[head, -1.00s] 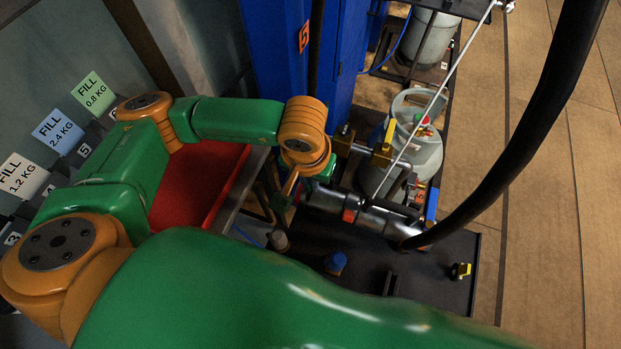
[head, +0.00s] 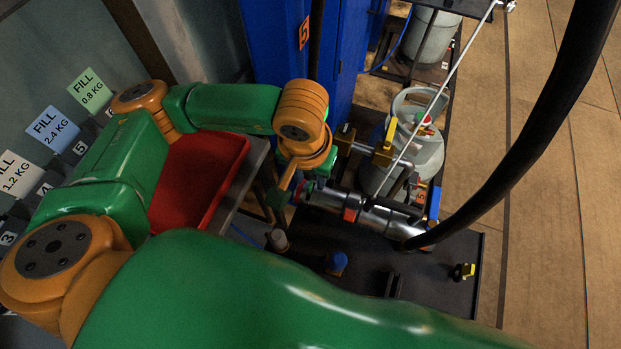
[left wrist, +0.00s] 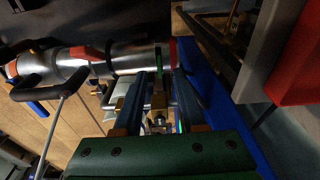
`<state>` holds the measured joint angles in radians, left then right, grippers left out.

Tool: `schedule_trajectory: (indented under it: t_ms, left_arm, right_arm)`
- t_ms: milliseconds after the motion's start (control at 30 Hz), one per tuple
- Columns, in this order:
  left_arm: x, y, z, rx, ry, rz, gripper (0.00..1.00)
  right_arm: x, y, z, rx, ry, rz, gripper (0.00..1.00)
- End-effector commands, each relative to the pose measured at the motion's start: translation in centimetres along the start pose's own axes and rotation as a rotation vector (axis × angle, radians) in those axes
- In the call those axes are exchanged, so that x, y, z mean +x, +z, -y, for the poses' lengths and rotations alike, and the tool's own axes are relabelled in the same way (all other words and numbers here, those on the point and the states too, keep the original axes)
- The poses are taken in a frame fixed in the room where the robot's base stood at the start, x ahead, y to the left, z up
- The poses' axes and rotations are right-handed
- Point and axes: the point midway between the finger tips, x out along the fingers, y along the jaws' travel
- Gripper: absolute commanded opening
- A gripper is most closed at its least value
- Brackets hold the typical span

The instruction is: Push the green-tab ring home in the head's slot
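The head is a silver cylinder (head: 350,208) with a red band, lying across above the dark bench; it also shows in the left wrist view (left wrist: 120,62). A green tab (left wrist: 159,58) stands at its near end in the left wrist view, close to a red edge. The ring's body and the slot are not clear, so I cannot tell how deep the ring sits. My left gripper (left wrist: 160,76) has its fingers apart, one on each side of the tab, with gaps visible. In the head view my left gripper (head: 288,188) is at the cylinder's left end. My right gripper is not seen.
A thick black hose (head: 520,165) runs from the cylinder's right end. A grey gas bottle (head: 418,150) stands behind it. A red tray (head: 205,165) lies to the left, and a blue cabinet (head: 275,50) rises behind. A blue-capped item (head: 337,263) stands on the dark bench (head: 440,290).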

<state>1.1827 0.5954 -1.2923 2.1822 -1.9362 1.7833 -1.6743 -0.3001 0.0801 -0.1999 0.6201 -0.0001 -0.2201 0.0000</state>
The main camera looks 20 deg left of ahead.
Motion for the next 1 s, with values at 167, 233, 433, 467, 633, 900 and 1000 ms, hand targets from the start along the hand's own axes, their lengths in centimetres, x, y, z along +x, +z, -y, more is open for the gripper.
schedule_trajectory:
  t_ms: [167,233,433,467,633,900,1000]
  left_arm:
    - [-3.5,-0.1,-0.1,0.0,0.002,-0.004,0.4]
    - [-4.2,-0.1,0.0,0.0,0.001,-0.003,0.4]
    - [-4.5,0.0,0.0,0.0,0.0,0.001,0.4]
    - [-4.5,0.0,0.0,0.0,0.0,0.001,0.4]
    - [-4.5,0.0,0.0,0.0,0.0,0.0,0.4]
    - [-4.5,0.0,0.0,0.0,0.0,0.0,0.4]
    - [-4.5,0.0,0.0,0.0,0.0,0.0,0.4]
  right_arm:
    - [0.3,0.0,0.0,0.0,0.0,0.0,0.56]
    - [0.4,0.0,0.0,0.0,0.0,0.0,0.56]
    - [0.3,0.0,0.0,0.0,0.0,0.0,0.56]
    - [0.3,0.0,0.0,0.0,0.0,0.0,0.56]
    - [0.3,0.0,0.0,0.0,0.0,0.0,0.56]
    - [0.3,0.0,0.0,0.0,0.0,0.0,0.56]
    - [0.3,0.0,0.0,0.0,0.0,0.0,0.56]
